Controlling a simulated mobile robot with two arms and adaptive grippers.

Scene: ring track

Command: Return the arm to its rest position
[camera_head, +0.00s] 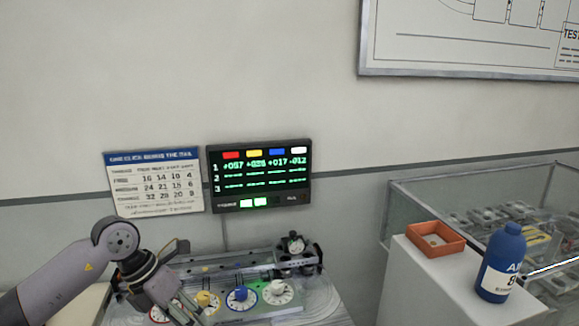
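My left arm (110,255) comes in from the left, bent at its elbow. Its gripper (190,305) points down over the left part of a dial panel and partly covers the leftmost dial. Whether its fingers are open or shut cannot be made out, and nothing is clearly held. The panel has a yellow-knobbed dial (207,301), a blue dial (241,297) and a white dial (278,292) on green. The leftmost dial (158,314) is mostly hidden by the gripper. My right arm and gripper do not show.
A lit display (259,176) and a printed chart (154,182) are on the wall behind the panel. A dark device (297,254) stands at the panel's back right. At right, an orange tray (435,238) and blue bottle (502,263) stand on a white stand (420,285), beside a glass case (480,180).

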